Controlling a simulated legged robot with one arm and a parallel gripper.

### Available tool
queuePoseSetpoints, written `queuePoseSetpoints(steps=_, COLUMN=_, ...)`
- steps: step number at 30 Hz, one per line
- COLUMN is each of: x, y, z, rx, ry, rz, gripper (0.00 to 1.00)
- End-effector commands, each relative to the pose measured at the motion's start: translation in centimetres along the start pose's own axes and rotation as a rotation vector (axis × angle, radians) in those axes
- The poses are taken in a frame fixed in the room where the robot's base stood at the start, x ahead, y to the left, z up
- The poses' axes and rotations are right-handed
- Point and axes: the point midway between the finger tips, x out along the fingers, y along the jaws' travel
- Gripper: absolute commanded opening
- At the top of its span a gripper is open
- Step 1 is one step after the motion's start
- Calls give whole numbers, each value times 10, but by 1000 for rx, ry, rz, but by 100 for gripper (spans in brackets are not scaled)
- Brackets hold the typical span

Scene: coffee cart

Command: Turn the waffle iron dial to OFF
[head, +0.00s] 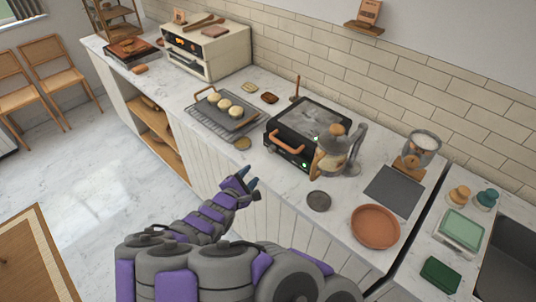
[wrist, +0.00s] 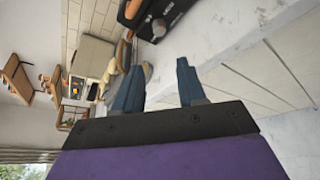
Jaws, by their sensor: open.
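The waffle iron (head: 312,122) is a black appliance with a flat top and a copper-coloured front handle (head: 287,141). It stands on the marble counter in the head view, with a small green light on its front. Part of its dark front shows at the top of the wrist view, with a round dial (wrist: 159,27) on it. The dial's setting is too small to read. My gripper (head: 248,183) is open and empty, in front of the counter edge and below the waffle iron. Its two blue fingers (wrist: 160,66) are apart in the wrist view, not touching the dial.
A dark round disc (head: 318,201) and a terracotta plate (head: 375,227) lie nearer the front edge.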

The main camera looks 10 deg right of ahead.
Motion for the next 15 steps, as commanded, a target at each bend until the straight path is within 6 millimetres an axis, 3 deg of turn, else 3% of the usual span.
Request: queuePoseSetpoints(steps=15, x=68, y=-2, z=-2, rx=0, ry=-1, rz=-3, gripper=40)
